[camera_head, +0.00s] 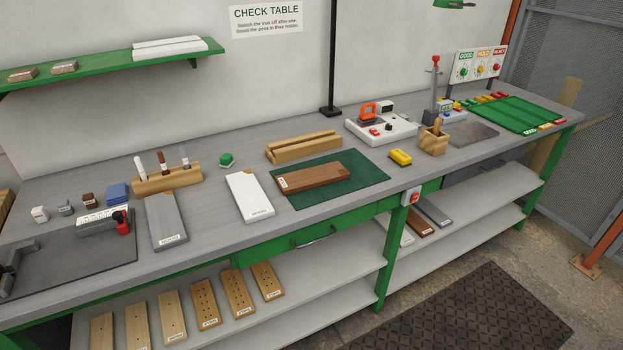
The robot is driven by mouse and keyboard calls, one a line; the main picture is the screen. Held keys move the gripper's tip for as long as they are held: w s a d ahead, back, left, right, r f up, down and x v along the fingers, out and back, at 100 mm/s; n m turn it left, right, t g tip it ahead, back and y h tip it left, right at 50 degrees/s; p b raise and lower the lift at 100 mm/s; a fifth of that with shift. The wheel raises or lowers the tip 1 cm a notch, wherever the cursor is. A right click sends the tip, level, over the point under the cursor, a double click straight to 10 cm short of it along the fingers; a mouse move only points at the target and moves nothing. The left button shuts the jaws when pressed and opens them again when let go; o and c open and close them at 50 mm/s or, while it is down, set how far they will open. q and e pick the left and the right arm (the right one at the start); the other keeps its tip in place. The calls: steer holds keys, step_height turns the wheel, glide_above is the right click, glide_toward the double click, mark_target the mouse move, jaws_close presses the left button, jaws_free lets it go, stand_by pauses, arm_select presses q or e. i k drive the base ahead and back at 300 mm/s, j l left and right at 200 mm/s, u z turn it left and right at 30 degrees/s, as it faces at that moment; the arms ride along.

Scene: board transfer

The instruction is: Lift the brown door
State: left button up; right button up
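A brown door (318,176), a flat wooden board with a small white label at its left end, lies on the dark green mat (365,175) in the middle of the workbench. Nothing covers it. A white board (248,196) and a grey board (165,221) lie to its left on the bench. Another brown board (420,225) lies on the shelf under the bench, between a white and a grey one. Neither of my grippers shows in this view.
A wooden rack (303,148) stands behind the mat. A yellow block (400,157) and a white unit with an orange iron (381,128) are to its right. A red-buttoned switch box (411,196) is on the front edge. Several light boards lie on the lower shelf.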

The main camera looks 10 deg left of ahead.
mark_target(304, 180)
steer(key=i+l, duration=0.1)
steer(key=i, duration=0.45)
steer(key=i+l+u, duration=0.1)
steer(key=i, duration=0.5)
